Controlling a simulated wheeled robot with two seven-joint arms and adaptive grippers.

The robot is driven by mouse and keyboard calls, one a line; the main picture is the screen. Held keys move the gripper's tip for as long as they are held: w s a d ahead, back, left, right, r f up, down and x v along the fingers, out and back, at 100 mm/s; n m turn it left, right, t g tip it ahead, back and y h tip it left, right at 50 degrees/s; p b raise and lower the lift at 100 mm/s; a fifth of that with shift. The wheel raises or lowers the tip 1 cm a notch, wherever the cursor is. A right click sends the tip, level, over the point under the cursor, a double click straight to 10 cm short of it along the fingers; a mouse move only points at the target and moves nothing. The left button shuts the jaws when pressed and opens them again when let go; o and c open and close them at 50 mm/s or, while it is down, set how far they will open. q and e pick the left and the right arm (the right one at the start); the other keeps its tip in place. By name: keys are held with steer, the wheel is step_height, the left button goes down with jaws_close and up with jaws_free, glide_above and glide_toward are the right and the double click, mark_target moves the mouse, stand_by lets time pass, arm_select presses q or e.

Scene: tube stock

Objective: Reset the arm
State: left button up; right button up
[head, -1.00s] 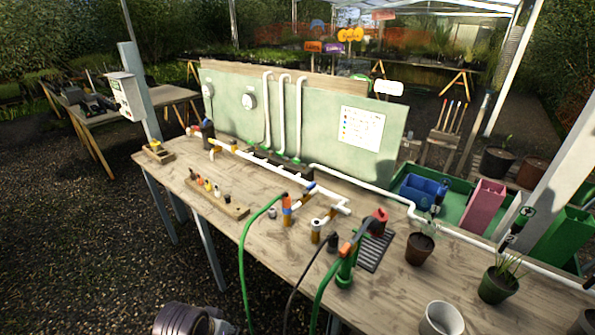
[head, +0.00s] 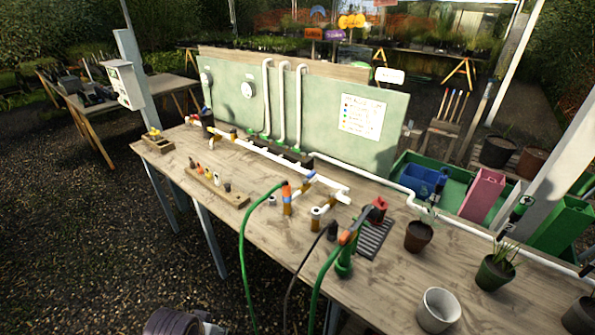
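A dark, rounded part of my own arm (head: 172,322) shows at the bottom edge, left of the middle, in front of the workbench and over the gravel. Only its top is in the picture. Neither gripper is in the head view, so I cannot see whether they are open or hold anything. The wooden workbench (head: 385,297) runs across the picture, with no arm over its top.
The bench carries white pipework (head: 275,157), a wooden block with small fittings (head: 217,187), a green hose (head: 243,262), a black drain grate (head: 375,238), a white pot (head: 438,310) and brown plant pots (head: 418,236). A green board (head: 310,115) stands behind. Bare gravel lies at left.

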arm_select(q)
steer(key=s+f+g, duration=0.1)
steer(key=s+f, duration=0.1)
steer(key=f, duration=1.4)
steer(key=s+f, duration=0.3)
steer(key=f, duration=1.4)
steer(key=s+a+f, duration=0.2)
steer(key=s+f, duration=0.6)
steer(key=s, duration=0.2)
steer(key=s+a+f+g, duration=0.1)
steer(key=s+a+f, duration=0.1)
steer(key=s+f, duration=0.7)
steer(key=shift+s, duration=0.85)
steer(key=shift+a+f, duration=0.1)
steer(key=shift+a, duration=0.05)
